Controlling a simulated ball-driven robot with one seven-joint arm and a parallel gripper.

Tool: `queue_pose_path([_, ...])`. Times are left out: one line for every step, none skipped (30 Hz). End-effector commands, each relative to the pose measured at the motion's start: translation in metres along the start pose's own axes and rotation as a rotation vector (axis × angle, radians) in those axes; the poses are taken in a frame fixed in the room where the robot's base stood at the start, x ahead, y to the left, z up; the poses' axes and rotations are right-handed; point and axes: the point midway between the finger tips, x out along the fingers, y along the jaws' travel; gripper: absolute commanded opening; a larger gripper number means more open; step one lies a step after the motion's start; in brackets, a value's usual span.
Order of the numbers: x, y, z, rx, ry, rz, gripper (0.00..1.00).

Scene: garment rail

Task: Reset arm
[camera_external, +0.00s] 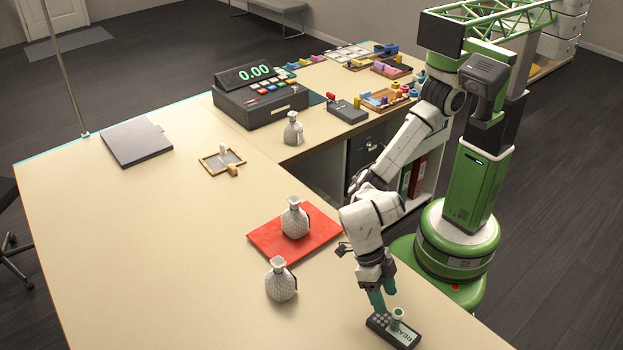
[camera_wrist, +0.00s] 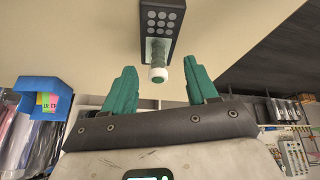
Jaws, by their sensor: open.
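My arm reaches down over the near right part of the counter. My gripper (camera_external: 384,299) has teal fingers and is low, just behind a dark handheld device. The device (camera_external: 381,325) has a keypad and a lit screen with letters on it. A pale round-topped knob (camera_external: 398,313) stands at the device. In the wrist view the two fingers (camera_wrist: 160,64) are spread apart, with the white-and-green knob (camera_wrist: 159,74) between them in the picture and the keypad (camera_wrist: 163,20) above it. I see nothing gripped; whether a finger touches the knob I cannot tell.
A patterned vase (camera_external: 281,281) stands left of my gripper. Another vase (camera_external: 295,220) is on a red mat (camera_external: 322,232), and a third vase (camera_external: 293,130) is by the cash register (camera_external: 262,103). A small wooden tray (camera_external: 209,166) lies farther left.

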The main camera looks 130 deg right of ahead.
Motion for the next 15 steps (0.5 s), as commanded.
queue_pose_path([0.006, -0.008, 0.002, 0.031, 0.016, 0.024, 0.58])
queue_pose_path([0.009, -0.012, 0.004, 0.05, 0.022, 0.038, 0.58])
queue_pose_path([0.013, -0.017, 0.005, 0.078, 0.029, 0.055, 0.58])
queue_pose_path([0.016, -0.022, 0.006, 0.098, 0.034, 0.064, 0.58])
queue_pose_path([0.018, -0.027, 0.006, 0.119, 0.039, 0.074, 0.58])
queue_pose_path([0.022, -0.034, 0.007, 0.149, 0.047, 0.085, 0.58])
queue_pose_path([0.024, -0.039, 0.007, 0.174, 0.051, 0.092, 0.58])
queue_pose_path([0.027, -0.045, 0.007, 0.198, 0.057, 0.098, 0.58])
queue_pose_path([0.03, -0.054, 0.008, 0.235, 0.064, 0.107, 0.58])
queue_pose_path([0.032, -0.061, 0.008, 0.264, 0.07, 0.114, 0.58])
queue_pose_path([0.035, -0.068, 0.009, 0.296, 0.074, 0.121, 0.58])
queue_pose_path([0.037, -0.079, 0.01, 0.341, 0.081, 0.132, 0.58])
queue_pose_path([0.039, -0.088, 0.011, 0.377, 0.085, 0.139, 0.58])
queue_pose_path([0.04, -0.097, 0.012, 0.415, 0.089, 0.148, 0.58])
queue_pose_path([0.041, -0.109, 0.014, 0.466, 0.093, 0.159, 0.58])
